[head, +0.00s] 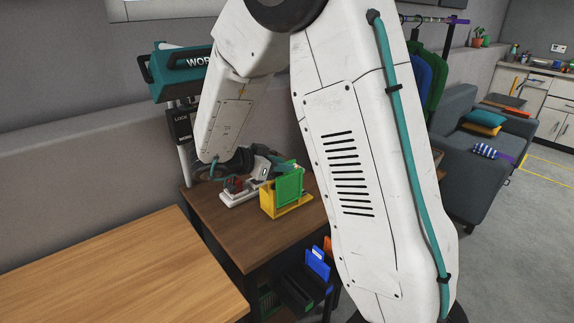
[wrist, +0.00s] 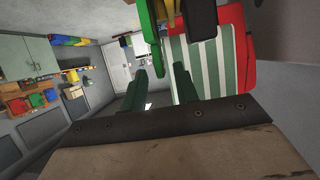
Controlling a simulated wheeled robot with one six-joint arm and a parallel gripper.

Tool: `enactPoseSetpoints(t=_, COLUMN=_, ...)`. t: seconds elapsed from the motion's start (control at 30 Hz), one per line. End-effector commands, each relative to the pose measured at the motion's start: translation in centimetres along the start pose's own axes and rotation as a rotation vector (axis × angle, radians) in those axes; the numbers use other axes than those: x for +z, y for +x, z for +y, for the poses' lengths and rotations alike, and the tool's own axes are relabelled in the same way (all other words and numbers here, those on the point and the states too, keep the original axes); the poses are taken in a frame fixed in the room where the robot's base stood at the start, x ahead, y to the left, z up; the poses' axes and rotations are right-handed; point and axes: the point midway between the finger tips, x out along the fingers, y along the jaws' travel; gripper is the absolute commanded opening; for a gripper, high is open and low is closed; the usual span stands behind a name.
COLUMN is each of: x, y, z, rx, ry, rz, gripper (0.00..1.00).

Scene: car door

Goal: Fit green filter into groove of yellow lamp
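In the head view, a green panel (head: 288,184), which looks like the filter, stands upright at a yellow bracket-shaped thing (head: 287,210), which looks like the lamp. Both are on a dark brown workbench. I cannot tell whether the panel sits in a groove or only stands in front of it. In the head view my gripper is largely hidden behind my arm. Green and yellow shapes at that view's top edge are too cropped to identify.
A red and grey tool (head: 240,188) lies left of the yellow thing on the brown workbench (head: 245,232). A lighter wooden table (head: 130,270) stands in front, clear. Blue and orange items (head: 317,262) sit below the bench. A grey sofa (head: 470,150) is right.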

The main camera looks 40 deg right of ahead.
Motion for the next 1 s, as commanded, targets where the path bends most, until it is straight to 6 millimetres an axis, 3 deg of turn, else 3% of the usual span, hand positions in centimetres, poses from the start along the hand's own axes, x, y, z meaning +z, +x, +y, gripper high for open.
enactPoseSetpoints(t=0.2, x=0.0, y=-5.0, z=-0.1, rx=-0.006, ry=-0.001, rz=0.000, gripper=0.30)
enactPoseSetpoints(t=0.4, x=0.0, y=-8.0, z=0.0, rx=-0.003, ry=0.000, rz=0.000, gripper=0.30)
enactPoseSetpoints(t=0.6, x=0.0, y=-9.0, z=0.0, rx=-0.002, ry=-0.001, rz=0.000, gripper=0.30)
enactPoseSetpoints(t=1.0, x=0.0, y=-9.0, z=0.0, rx=-0.001, ry=-0.001, rz=0.000, gripper=0.30)
